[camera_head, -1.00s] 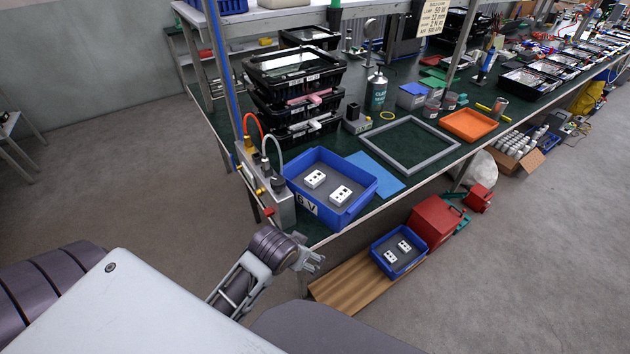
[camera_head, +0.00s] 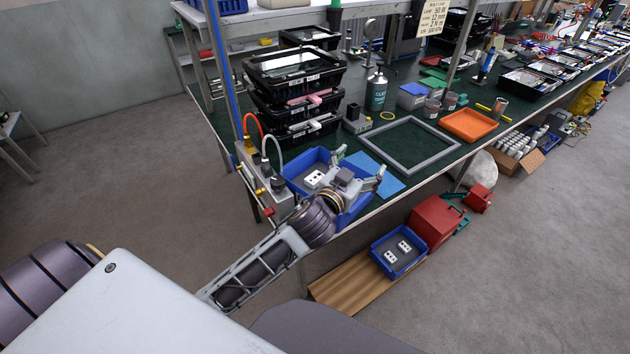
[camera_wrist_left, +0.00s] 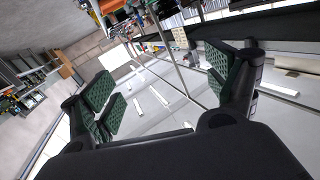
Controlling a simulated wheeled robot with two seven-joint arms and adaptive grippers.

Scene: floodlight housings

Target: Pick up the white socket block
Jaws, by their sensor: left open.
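One white socket block (camera_head: 314,179) with dark holes lies in the blue tray (camera_head: 297,166) at the near corner of the bench. My left arm and wrist cover the tray's right part, where a second block showed before. My left gripper (camera_head: 362,168) is open above the tray's right side. In the left wrist view the gripper's green-padded fingers (camera_wrist_left: 165,90) are spread wide with nothing between them, and no block shows there. Two more white blocks (camera_head: 397,252) lie in a lower blue tray (camera_head: 377,262) below the bench. My right gripper is not in view.
A valve box (camera_head: 262,180) with hoses stands left of the tray. A blue sheet (camera_head: 392,187) and a grey frame (camera_head: 408,150) lie to its right. Stacked black housings (camera_head: 295,95) stand behind. A red box (camera_head: 434,222) sits below the bench.

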